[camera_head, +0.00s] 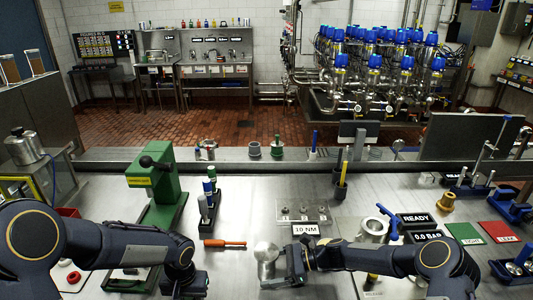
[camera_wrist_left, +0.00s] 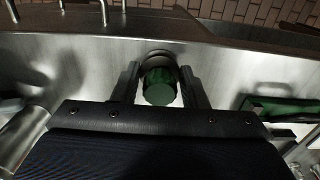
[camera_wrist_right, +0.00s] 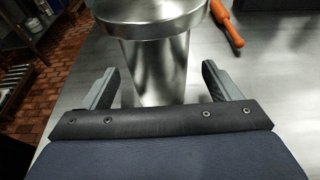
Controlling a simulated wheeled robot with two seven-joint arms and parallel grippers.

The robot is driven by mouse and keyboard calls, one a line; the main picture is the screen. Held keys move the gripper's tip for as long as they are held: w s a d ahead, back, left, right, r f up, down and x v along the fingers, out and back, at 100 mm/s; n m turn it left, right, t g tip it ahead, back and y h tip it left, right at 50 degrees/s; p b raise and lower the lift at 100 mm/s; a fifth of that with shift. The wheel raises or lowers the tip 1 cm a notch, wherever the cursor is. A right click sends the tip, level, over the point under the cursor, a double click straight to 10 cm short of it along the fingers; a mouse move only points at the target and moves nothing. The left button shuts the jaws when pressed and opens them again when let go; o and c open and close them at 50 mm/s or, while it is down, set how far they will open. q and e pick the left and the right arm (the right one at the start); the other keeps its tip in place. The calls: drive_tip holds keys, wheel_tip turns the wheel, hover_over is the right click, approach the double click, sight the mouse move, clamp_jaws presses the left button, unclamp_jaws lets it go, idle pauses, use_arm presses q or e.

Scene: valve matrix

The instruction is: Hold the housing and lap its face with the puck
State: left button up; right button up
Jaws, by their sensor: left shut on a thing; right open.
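The steel housing (camera_head: 266,256), a bright round body with a wider flange on top, stands upright at the front middle of the bench. In the right wrist view the housing (camera_wrist_right: 155,65) is between the fingers of my right gripper (camera_wrist_right: 160,80), which is open, with a gap at the right finger. In the head view my right gripper (camera_head: 286,268) comes at it from the right. My left gripper (camera_wrist_left: 160,88) is shut on a green faceted round piece, seemingly the puck (camera_wrist_left: 160,92). In the head view my left gripper (camera_head: 192,285) is low at the left, and the puck is hidden.
An orange-handled tool (camera_head: 224,243) lies behind the housing. A green press (camera_head: 160,185) and a stand of markers (camera_head: 207,205) are at the left. A clear plate marked 10 NM (camera_head: 304,216) lies behind. A steel fitting (camera_head: 373,229) and display blocks (camera_head: 415,219) are at the right.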

drive_tip(key=c, duration=1.1)
drive_tip(key=shift+o, duration=0.2)
